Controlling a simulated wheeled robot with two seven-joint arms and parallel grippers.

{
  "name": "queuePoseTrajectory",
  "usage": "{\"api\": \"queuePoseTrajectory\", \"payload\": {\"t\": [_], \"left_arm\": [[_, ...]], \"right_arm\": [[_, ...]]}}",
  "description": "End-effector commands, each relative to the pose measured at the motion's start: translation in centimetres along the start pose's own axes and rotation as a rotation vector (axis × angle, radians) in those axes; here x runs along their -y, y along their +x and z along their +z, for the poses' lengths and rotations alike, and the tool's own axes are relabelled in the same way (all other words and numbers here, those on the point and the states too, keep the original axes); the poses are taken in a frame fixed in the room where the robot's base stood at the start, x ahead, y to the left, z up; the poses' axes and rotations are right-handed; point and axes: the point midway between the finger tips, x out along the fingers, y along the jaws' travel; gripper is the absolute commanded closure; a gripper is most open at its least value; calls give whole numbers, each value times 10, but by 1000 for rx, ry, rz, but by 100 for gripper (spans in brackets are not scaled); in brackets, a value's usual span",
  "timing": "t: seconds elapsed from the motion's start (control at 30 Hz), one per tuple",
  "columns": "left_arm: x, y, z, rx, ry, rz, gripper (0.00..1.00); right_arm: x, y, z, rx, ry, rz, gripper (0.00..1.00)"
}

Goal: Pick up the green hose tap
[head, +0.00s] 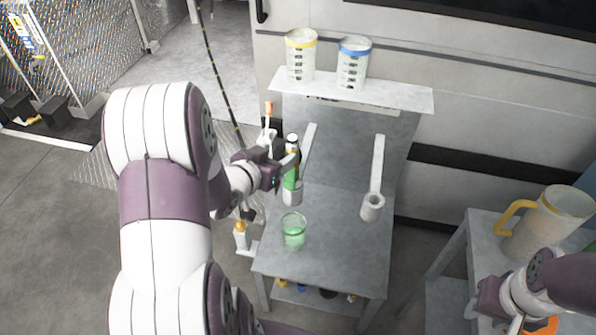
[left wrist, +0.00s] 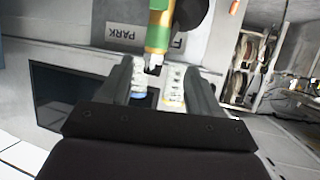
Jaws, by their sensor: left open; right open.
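In the left wrist view the tap's green and brass body (left wrist: 158,35) comes in from the top.
An empty cup holder (head: 372,208) is on the stand's right. Yellow-rimmed (head: 301,58) and blue-rimmed (head: 353,66) measuring cups stand on the shelf. A large jug (head: 552,225) is at the right.

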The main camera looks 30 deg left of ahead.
Motion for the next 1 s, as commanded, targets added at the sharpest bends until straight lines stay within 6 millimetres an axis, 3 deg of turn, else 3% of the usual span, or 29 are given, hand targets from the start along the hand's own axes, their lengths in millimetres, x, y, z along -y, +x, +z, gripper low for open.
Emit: {"api": "queuePoseTrajectory", "payload": {"t": [0.4, 0.7, 0.9, 1.0], "left_arm": [[-5, 66, 4, 3, 1, 0, 37], [-4, 75, 3, 2, 0, -2, 37], [-4, 75, 3, 2, 0, -2, 100], [-4, 75, 3, 3, 0, -2, 100]], "right_arm": [[0, 5, 1, 0, 0, 0, 57], [0, 5, 1, 0, 0, 0, 57], [0, 5, 1, 0, 0, 0, 57], [0, 5, 1, 0, 0, 0, 57]]}}
